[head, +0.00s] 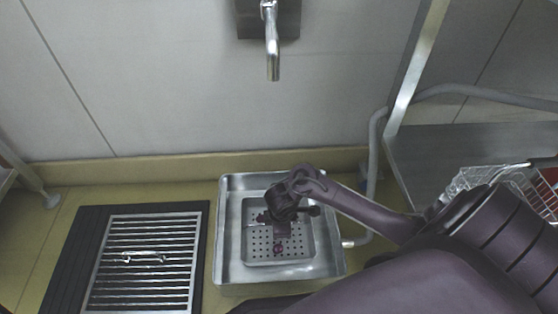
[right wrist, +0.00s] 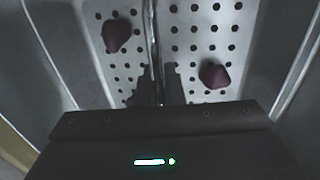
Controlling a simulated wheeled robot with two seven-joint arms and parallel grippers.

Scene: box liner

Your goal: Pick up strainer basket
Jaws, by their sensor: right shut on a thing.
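The strainer basket (head: 258,248) is a square metal tray with rows of holes, inside the steel floor sink (head: 229,259). Its perforated bottom (right wrist: 205,14) fills much of the right wrist view, with a thin upright metal handle (right wrist: 152,40) across the middle. My right gripper (head: 281,230) reaches down over the basket and is shut on it at the handle. Its contact is mostly hidden by the wrist. Two dark maroon shapes show on either side of the handle in the wrist view; I cannot tell what they are. My left gripper is out of view.
A slatted metal grate (head: 145,285) with a small handle lies left of the sink. A wall tap (head: 272,55) hangs above. A grey hose (head: 374,150) and a metal shelf (head: 440,150) with a wire basket (head: 485,178) stand at right.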

